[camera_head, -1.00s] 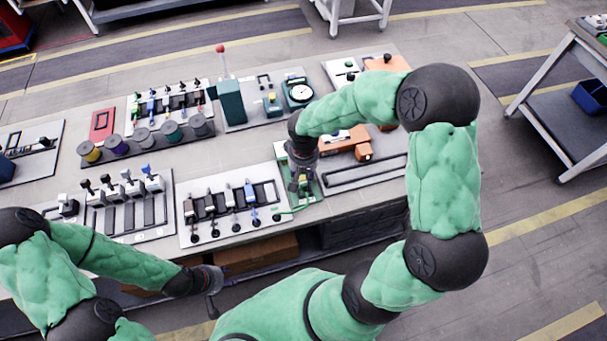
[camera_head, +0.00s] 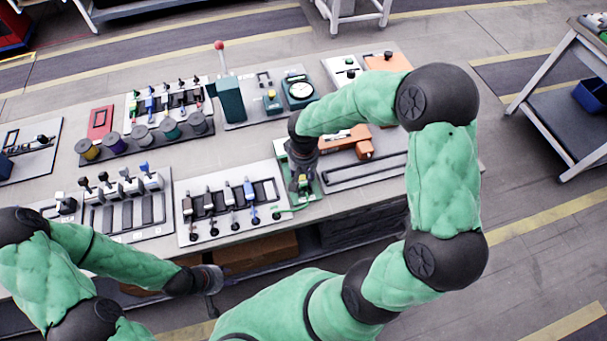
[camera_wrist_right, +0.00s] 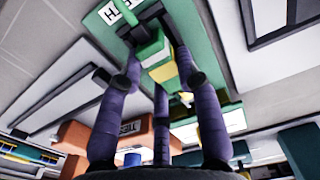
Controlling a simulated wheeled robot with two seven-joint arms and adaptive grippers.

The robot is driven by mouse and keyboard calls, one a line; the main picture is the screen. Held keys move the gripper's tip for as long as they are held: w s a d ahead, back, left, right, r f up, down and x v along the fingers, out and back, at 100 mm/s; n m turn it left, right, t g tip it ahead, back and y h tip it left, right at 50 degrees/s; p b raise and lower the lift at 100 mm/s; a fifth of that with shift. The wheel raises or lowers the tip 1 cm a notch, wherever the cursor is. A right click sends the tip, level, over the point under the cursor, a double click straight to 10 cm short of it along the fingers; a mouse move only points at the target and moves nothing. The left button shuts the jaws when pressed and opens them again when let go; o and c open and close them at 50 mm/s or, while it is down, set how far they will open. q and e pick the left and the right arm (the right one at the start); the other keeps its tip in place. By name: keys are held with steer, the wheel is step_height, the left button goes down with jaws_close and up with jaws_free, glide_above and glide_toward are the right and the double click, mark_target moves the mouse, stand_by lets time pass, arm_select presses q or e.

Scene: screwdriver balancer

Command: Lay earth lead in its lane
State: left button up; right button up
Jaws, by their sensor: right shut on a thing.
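The earth lead (camera_head: 292,210) is a thin green cable. It runs from a dark post at the right end of the lever panel (camera_head: 184,238) to the green board (camera_head: 316,190). My right gripper (camera_head: 302,184) is low over this board, pointing down. In the right wrist view its purple-grey fingers (camera_wrist_right: 158,75) are shut on a green and yellow block (camera_wrist_right: 157,58), which looks like the lead's end piece. The fingers hide part of the board, and I cannot tell whether the block touches it. My left gripper (camera_head: 213,288) is off the table's front edge, away from the lead; its jaws are unclear.
An orange device (camera_head: 362,149) stands right of my right gripper, beside a grey panel with a long dark slot (camera_head: 370,172). A teal dial unit (camera_head: 298,92) and a teal box with a red-topped rod (camera_head: 230,103) stand behind. Several spools (camera_head: 142,136) are further left.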

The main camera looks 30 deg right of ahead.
steer(key=o, duration=1.2)
steer(key=shift+c, duration=0.2)
steer(key=shift+r, duration=0.1)
step_height(320, 180, up, 12)
